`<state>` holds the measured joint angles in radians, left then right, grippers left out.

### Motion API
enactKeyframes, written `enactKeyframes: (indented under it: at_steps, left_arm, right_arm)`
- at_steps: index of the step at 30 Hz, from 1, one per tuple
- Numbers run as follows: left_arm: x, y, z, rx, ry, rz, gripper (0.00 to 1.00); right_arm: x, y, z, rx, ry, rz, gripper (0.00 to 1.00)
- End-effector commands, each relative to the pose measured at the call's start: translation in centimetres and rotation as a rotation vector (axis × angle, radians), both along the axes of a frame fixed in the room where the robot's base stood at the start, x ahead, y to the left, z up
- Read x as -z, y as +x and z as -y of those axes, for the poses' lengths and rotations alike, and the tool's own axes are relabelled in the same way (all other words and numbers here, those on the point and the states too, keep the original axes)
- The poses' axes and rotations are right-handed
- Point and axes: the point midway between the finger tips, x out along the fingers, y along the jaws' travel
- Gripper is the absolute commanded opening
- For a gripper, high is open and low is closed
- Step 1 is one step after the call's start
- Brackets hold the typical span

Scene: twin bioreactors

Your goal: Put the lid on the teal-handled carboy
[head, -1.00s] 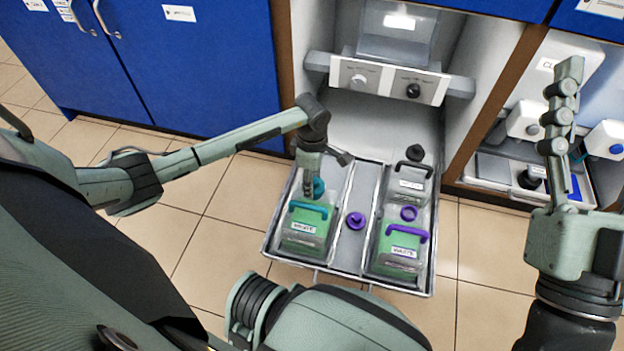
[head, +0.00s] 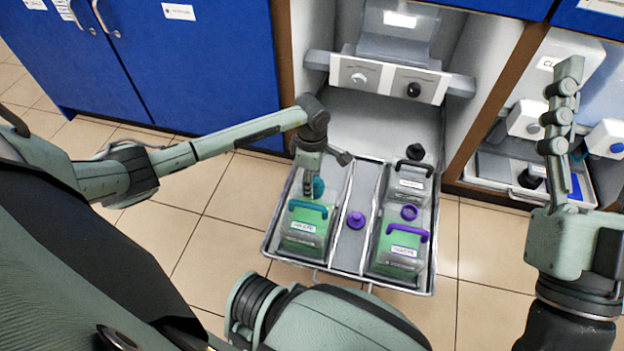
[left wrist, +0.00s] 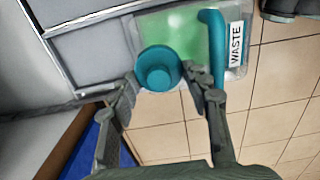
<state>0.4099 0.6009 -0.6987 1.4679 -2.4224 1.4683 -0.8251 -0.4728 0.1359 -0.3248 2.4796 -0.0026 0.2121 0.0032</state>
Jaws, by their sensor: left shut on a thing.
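The teal-handled carboy (head: 304,228) holds green liquid and stands in the left part of the tray. It also shows in the left wrist view (left wrist: 190,40), with its teal handle and a WASTE label. The teal lid (left wrist: 158,69) is between the fingertips of my left gripper (left wrist: 163,84), which is shut on it. In the head view the lid (head: 318,187) is just behind the teal handle, at the carboy's rear end. It covers the place where the mouth would be, so I cannot tell whether it is seated. My right gripper (head: 564,112) is raised at the right, away from the carboys.
The tray (head: 345,273) also holds a purple-handled carboy (head: 398,250) with a purple ring at its mouth and a black-handled carboy (head: 408,182). A purple lid (head: 355,220) lies on the middle strip. A black lid (head: 416,152) stands at the back. Cabinet walls flank the bay.

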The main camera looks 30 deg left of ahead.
Motion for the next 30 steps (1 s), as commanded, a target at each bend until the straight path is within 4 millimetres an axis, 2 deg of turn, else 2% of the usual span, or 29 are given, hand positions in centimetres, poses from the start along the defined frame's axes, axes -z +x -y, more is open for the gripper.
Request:
enactKeyframes:
  at_steps: [29,30]
  left_arm:
    - [0.67,-0.03,0.07,-0.001,0.0,-0.001,0.32]
    - [0.66,-0.02,0.07,-0.001,0.0,-0.001,0.48]
  right_arm:
    - [0.57,-0.02,-0.01,0.0,0.0,0.0,0.58]
    - [0.56,-0.01,-0.01,0.0,0.0,0.0,0.58]
